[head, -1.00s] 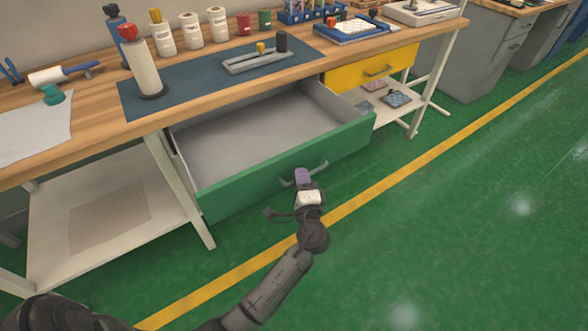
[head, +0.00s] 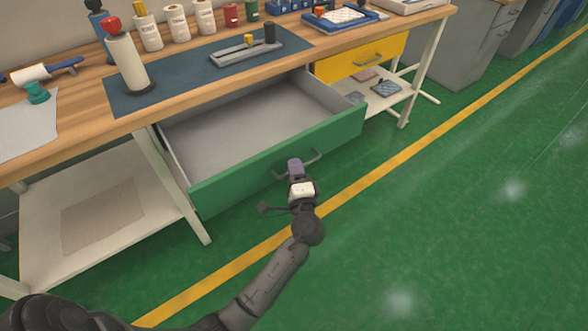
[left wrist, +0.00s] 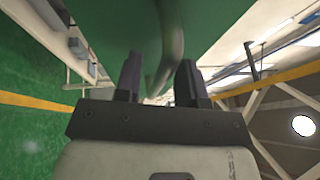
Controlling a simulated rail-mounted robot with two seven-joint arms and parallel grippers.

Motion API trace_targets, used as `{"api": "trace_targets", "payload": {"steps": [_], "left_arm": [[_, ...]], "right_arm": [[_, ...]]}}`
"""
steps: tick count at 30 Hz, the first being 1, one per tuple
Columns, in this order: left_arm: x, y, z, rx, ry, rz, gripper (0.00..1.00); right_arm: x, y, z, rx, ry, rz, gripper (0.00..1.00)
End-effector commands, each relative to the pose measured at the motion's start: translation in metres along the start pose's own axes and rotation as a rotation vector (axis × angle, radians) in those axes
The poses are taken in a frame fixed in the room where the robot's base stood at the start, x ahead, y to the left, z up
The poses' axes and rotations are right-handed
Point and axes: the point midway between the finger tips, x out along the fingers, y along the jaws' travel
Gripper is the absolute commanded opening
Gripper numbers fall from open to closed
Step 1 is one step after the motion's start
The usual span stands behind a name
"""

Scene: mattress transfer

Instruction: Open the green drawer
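The green drawer (head: 240,177) under the workbench is pulled well out, and its grey inside (head: 250,120) looks empty. Its curved bar handle (head: 313,157) is on the green front. My left gripper (head: 295,165) is at the middle of this handle, reaching from the front. In the left wrist view its two fingers (left wrist: 160,82) are apart, with the handle bar (left wrist: 170,45) running in the gap between them. Space shows on both sides of the bar. The green front fills the upper middle of that view. My right gripper is not in view.
The wooden workbench (head: 75,118) carries bottles, a blue mat (head: 180,85) and trays. A closed yellow drawer (head: 360,60) is to the right, above a low shelf (head: 395,103). White legs (head: 175,185) flank the drawer. The green floor (head: 440,220) in front is clear.

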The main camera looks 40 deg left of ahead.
Motion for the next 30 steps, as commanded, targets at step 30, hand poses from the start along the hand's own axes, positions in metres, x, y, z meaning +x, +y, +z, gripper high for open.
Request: {"api": "trace_targets", "payload": {"steps": [30], "left_arm": [[-0.135, 0.0, 0.0, 0.0, 0.0, 0.0, 0.37]], "right_arm": [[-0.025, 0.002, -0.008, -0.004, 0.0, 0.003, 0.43]]}}
